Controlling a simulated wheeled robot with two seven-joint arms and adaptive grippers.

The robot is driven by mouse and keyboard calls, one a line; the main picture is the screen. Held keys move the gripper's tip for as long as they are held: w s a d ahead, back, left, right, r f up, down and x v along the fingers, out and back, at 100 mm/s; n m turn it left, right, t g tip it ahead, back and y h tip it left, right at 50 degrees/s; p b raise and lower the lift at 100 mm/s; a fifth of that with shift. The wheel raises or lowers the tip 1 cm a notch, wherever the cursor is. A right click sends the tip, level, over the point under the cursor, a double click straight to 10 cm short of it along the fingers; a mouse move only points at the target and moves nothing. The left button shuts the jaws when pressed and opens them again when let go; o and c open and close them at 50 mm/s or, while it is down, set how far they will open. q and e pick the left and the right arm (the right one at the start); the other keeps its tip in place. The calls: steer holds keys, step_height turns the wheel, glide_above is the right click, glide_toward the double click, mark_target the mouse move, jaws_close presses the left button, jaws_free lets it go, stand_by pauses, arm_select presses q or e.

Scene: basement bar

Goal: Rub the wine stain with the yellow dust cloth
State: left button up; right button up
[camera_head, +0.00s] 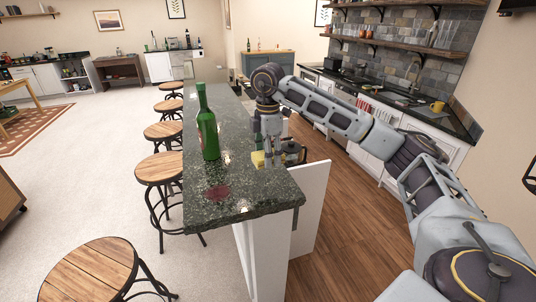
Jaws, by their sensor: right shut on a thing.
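The yellow dust cloth (258,159) is at the right edge of the dark stone counter (243,199). My right gripper (269,158) reaches down over it from above and is shut on it. The fingers hide part of the cloth, and I cannot tell if it touches the counter top. The wine stain (217,192) is a dark red patch near the counter's front end, in front and to the left of the cloth, with the cloth clear of it. My left gripper is not in view.
A green wine bottle (208,130) stands upright on the counter behind the stain. A dark pot-like object (292,152) is just right of the gripper. Several wooden stools (158,168) line the left side. The counter around the stain is clear.

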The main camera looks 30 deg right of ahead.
steer(key=c, duration=0.3)
